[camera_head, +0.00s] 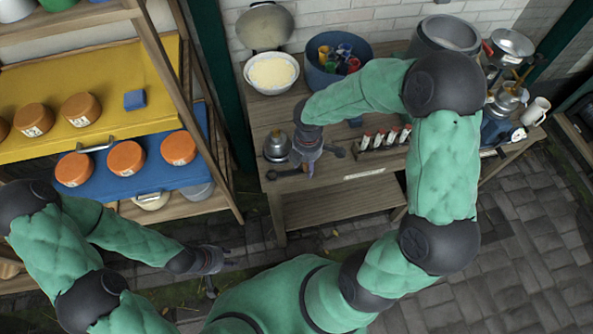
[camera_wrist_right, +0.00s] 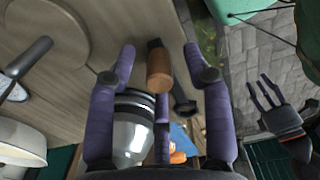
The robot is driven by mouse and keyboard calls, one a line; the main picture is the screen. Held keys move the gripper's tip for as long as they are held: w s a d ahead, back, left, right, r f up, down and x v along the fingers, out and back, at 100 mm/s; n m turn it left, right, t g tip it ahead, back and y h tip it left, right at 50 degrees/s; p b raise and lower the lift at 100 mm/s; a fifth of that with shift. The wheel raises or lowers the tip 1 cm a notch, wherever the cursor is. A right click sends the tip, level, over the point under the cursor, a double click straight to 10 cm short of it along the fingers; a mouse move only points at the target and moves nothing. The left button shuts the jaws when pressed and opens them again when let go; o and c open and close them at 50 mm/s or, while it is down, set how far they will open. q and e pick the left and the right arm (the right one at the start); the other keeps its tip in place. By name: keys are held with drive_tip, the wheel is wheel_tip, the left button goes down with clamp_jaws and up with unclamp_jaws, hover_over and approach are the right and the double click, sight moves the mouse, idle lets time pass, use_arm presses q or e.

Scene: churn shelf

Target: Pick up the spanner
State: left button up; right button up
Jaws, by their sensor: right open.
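A dark metal bar with a ringed end, which looks like the spanner (camera_head: 285,174), lies at the table's front edge; it also shows in the right wrist view (camera_wrist_right: 183,85), partly hidden. My right gripper (camera_head: 308,168) is open over the table beside its right end. In the wrist view its fingers (camera_wrist_right: 161,80) are spread, with the bar near the right finger and a short wooden handle (camera_wrist_right: 158,70) between them. I cannot tell whether anything is touched. My left gripper (camera_head: 222,275) is open and empty, left of the table, low in the head view.
A silver kettle (camera_head: 277,148) stands just left of my right gripper. A rack of small red-topped jars (camera_head: 385,138), a blue tub (camera_head: 325,78) and a white bowl (camera_head: 271,85) stand on the table. Shelves with orange tubs (camera_head: 127,158) are at left. Paved floor (camera_head: 530,220) lies right.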

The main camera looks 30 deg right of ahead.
drive_tip(key=shift+f, duration=0.35)
drive_tip(key=shift+r, duration=0.1)
clamp_jaws()
drive_tip(key=shift+r, duration=0.15)
